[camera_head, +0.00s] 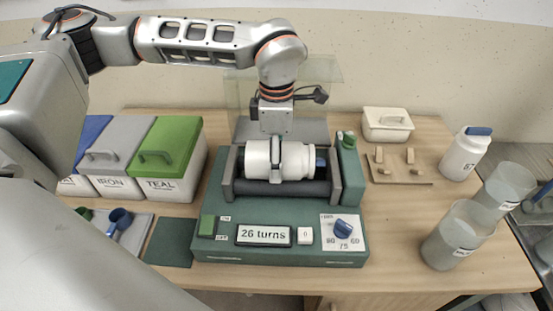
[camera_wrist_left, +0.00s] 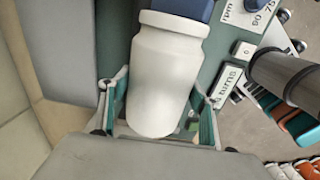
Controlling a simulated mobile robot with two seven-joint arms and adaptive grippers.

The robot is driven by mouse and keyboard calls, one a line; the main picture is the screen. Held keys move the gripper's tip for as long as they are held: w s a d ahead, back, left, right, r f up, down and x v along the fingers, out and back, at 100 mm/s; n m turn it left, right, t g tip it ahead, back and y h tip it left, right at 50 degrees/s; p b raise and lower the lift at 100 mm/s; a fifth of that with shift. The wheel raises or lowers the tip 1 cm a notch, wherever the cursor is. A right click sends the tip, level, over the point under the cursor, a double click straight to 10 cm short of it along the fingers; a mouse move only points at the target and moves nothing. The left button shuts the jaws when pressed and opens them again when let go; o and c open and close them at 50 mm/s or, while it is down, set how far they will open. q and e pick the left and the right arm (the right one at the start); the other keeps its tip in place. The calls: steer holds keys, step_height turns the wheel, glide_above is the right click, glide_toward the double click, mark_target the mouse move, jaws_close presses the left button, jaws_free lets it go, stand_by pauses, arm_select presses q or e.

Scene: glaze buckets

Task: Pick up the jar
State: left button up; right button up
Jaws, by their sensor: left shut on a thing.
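A white jar (camera_head: 296,161) with a dark blue lid (camera_head: 320,162) lies on its side at the roller machine (camera_head: 282,221), its lid toward the right. My left gripper (camera_head: 276,168) reaches down from above and is shut on the jar's body. In the left wrist view the jar (camera_wrist_left: 166,78) sits between the two fingers (camera_wrist_left: 160,112), its blue lid at the top edge. A dark roller (camera_head: 282,188) shows just in front of the jar; whether the jar touches the rollers I cannot tell. My right gripper is not in view.
Lidded bins, including a green-lidded TEAL bin (camera_head: 169,158), stand left. A wooden rack (camera_head: 400,168), cream box (camera_head: 387,124), another white jar (camera_head: 464,155) and clear containers (camera_head: 457,237) stand right. A clear panel is behind.

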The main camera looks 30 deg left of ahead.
arm_select(q)
steer(key=shift+r, duration=0.1)
steer(key=shift+w+r, duration=0.15)
steer(key=shift+r, duration=0.45)
step_height(320, 180, up, 28)
steer(key=p, duration=0.9)
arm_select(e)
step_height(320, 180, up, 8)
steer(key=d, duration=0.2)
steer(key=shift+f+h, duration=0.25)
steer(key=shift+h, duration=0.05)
arm_select(q)
steer(key=shift+f, duration=0.15)
